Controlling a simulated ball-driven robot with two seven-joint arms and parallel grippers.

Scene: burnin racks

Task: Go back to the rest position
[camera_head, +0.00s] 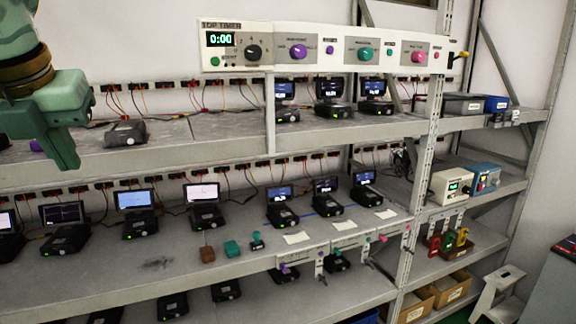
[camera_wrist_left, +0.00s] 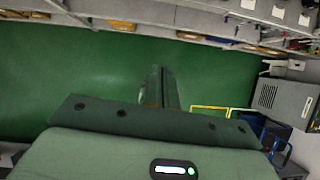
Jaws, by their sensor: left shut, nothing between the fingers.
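My left gripper (camera_head: 62,150) hangs at the upper left of the head view, in front of the upper shelf. Its green fingers are together and hold nothing. In the left wrist view the closed fingers (camera_wrist_left: 160,88) point out over a green floor. My right gripper is in neither view.
A burn-in rack has an upper shelf (camera_head: 190,132) and a middle shelf (camera_head: 240,270) carrying several small devices with screens. A control panel (camera_head: 325,48) with a 0:00 timer spans the top. A step stool (camera_head: 500,285) stands at lower right. The green floor (camera_wrist_left: 90,70) looks clear below the left gripper.

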